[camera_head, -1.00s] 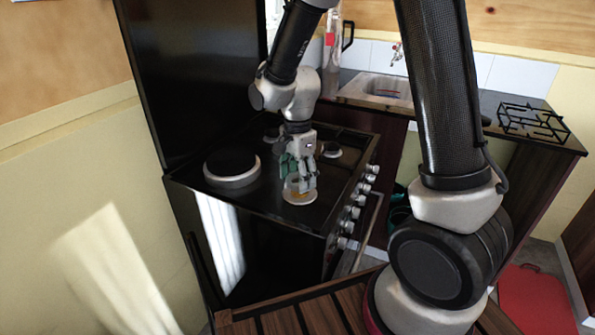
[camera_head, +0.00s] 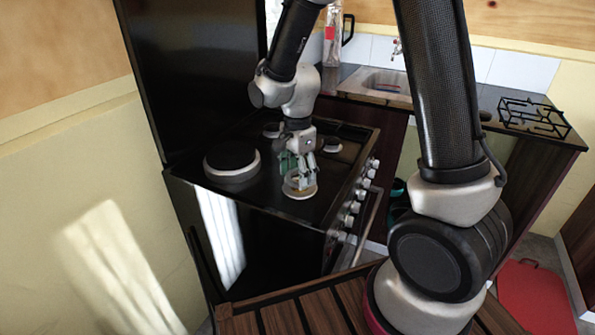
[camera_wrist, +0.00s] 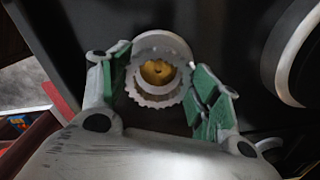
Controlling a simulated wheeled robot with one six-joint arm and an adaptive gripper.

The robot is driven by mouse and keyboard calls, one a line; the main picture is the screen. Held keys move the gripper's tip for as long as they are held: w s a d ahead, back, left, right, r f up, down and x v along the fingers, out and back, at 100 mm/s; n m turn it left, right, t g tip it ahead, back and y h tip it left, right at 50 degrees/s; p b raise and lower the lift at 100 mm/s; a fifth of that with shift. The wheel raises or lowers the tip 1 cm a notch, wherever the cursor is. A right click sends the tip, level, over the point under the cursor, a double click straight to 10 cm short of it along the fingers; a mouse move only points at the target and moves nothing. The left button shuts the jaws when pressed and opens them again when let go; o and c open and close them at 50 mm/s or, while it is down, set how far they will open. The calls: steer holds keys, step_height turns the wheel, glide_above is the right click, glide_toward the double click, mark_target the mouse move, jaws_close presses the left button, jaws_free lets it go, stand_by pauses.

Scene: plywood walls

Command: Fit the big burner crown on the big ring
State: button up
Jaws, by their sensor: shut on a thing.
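The big burner crown (camera_wrist: 139,94) is a pale ring with a toothed edge, between my gripper's green finger pads in the wrist view. My gripper (camera_wrist: 168,93) is shut on it. The big ring (camera_wrist: 169,40) is a smooth pale ring whose far arc shows past the crown; a brass centre (camera_wrist: 158,72) shows through the opening. In the head view my gripper (camera_head: 300,179) points down over the big ring (camera_head: 300,194) at the hob's near edge. The crown is mostly hidden there by the fingers. I cannot tell whether crown and ring touch.
A black-capped burner (camera_head: 232,158) stands left of my gripper on the black hob. Smaller burners (camera_head: 331,146) lie behind. Knobs (camera_head: 350,207) line the stove's right side. A pan support (camera_head: 534,118) lies on the counter by the sink (camera_head: 384,84).

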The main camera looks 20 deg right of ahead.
steer(key=shift+f, duration=1.2)
stand_by(0.4)
steer(key=o, duration=1.1)
step_height(320, 180, up, 12)
steer(key=s+d+r+n+t, duration=0.1)
steer(key=s+d+r+n, duration=0.2)
steer(key=s+d+n, duration=0.1)
steer(key=s+d+r+n+t, duration=0.1)
steer(key=s+d+r+n, duration=0.3)
steer(key=s, duration=0.5)
steer(key=s+d+r+n+t, duration=0.2)
steer(key=s+d+r+n, duration=0.2)
steer(key=s+d+n, duration=0.2)
steer(key=shift+s+d+r+n, duration=0.1)
steer(key=shift+s+d+n, duration=0.1)
steer(key=shift+n, duration=0.1)
steer(key=shift+s+d+r, duration=0.15)
steer(key=shift+d+r, duration=0.15)
steer(key=shift+r, duration=0.1)
